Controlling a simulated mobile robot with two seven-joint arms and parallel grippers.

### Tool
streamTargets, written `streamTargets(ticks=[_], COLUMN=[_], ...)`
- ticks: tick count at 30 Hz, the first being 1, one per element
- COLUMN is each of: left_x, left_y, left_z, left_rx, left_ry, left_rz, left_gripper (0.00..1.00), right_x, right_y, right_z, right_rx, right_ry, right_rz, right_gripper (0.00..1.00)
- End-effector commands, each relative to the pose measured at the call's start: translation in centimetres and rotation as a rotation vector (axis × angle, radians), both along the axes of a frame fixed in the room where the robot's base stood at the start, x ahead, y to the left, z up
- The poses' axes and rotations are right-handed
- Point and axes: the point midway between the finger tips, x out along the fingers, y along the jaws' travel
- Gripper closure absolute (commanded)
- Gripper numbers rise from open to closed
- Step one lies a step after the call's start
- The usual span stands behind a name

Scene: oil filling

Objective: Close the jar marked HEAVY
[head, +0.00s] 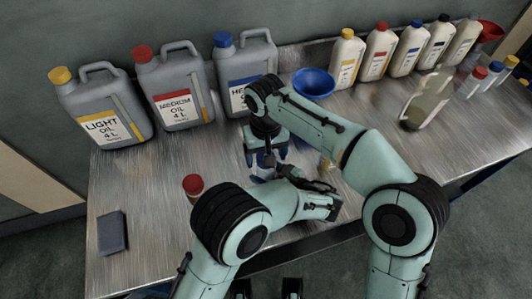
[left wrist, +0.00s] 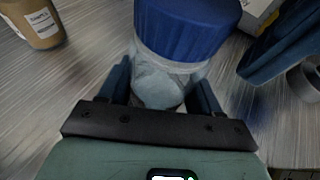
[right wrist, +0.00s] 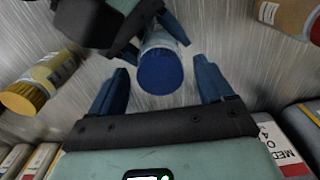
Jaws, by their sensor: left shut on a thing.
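A small clear jar (left wrist: 158,80) with a wide blue lid (left wrist: 188,28) on its top stands between my left gripper's fingers (left wrist: 160,72). My left gripper is shut on the jar body. How tightly the lid sits cannot be told, and no HEAVY marking on the jar is readable. In the head view the jar is mostly hidden by my arms. My right gripper (right wrist: 160,68) is open above the jar, pointing down. Its fingers are on either side of the blue lid (right wrist: 160,72), with gaps.
A red-lidded jar (head: 193,184) and a yellow-lidded jar (right wrist: 28,95) stand on either side. Oil canisters, including a blue-capped one (head: 233,69), line the back. A blue funnel (head: 313,83) and several bottles stand farther right. A dark block (head: 112,232) lies front left.

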Motion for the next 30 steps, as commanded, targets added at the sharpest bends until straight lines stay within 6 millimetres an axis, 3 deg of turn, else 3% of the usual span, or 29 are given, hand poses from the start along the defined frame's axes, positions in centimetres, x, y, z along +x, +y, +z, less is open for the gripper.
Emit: streamTargets(ticks=[11,24,30], left_x=[0.0,0.0,0.0], left_y=[0.0,0.0,0.0], left_z=[0.0,0.0,0.0], left_rx=[0.0,0.0,0.0], left_ry=[0.0,0.0,0.0], left_rz=[0.0,0.0,0.0], left_gripper=[1.0,1.0,1.0], right_x=[0.1,0.0,0.0], right_y=[0.0,0.1,0.1], right_z=[0.8,9.5,11.5], right_rx=[0.001,0.003,0.001], right_ry=[-0.002,-0.003,-0.002], right_rz=[0.002,0.001,0.002], right_gripper=[0.2,0.2,0.2])
